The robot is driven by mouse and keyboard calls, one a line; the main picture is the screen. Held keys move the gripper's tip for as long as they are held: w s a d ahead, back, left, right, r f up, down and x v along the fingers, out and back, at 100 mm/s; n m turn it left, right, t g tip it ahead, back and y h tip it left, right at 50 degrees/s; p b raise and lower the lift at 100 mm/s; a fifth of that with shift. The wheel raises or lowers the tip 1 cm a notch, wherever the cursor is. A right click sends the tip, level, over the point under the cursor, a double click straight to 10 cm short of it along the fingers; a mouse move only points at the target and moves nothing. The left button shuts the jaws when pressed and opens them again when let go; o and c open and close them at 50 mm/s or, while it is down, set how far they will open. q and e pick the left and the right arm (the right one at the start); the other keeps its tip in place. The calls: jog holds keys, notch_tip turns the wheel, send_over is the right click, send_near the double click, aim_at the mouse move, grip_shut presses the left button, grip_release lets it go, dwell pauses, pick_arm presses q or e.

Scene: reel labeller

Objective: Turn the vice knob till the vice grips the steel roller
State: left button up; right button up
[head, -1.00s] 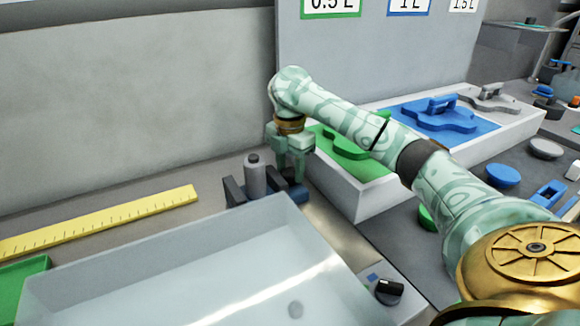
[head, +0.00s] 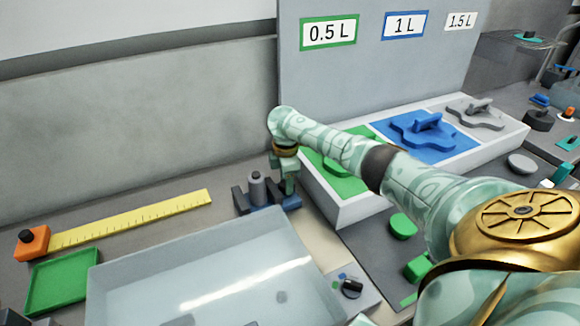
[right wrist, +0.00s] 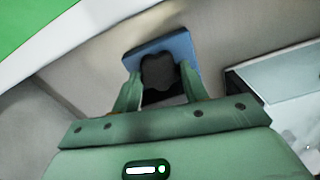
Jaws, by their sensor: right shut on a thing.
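The steel roller (head: 257,188) is a grey upright cylinder with a narrower top. It stands between the dark jaws of the vice (head: 240,200) at the back of the bench; whether both jaws touch it I cannot tell. The blue part of the vice also shows in the right wrist view (right wrist: 181,43). My right gripper (head: 288,187) reaches down at the right end of the vice. In the right wrist view its fingers (right wrist: 163,88) are shut on the dark, lobed vice knob (right wrist: 158,70). In the head view the gripper hides the knob. My left gripper is not in view.
A clear-walled basin (head: 200,275) stands in front of the vice. A white stand (head: 350,208) with green, blue and grey pieces is close on the right. A yellow ruler (head: 130,220) and green tray (head: 62,280) lie left. A black dial (head: 352,288) sits at the front.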

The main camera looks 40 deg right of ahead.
jog(key=shift+m+p, duration=1.1)
jog(key=shift+m, duration=0.1)
jog(key=o, duration=1)
jog(key=shift+w, duration=0.1)
jog(key=shift+r+p, duration=3.65)
jog(key=shift+r, duration=4.55)
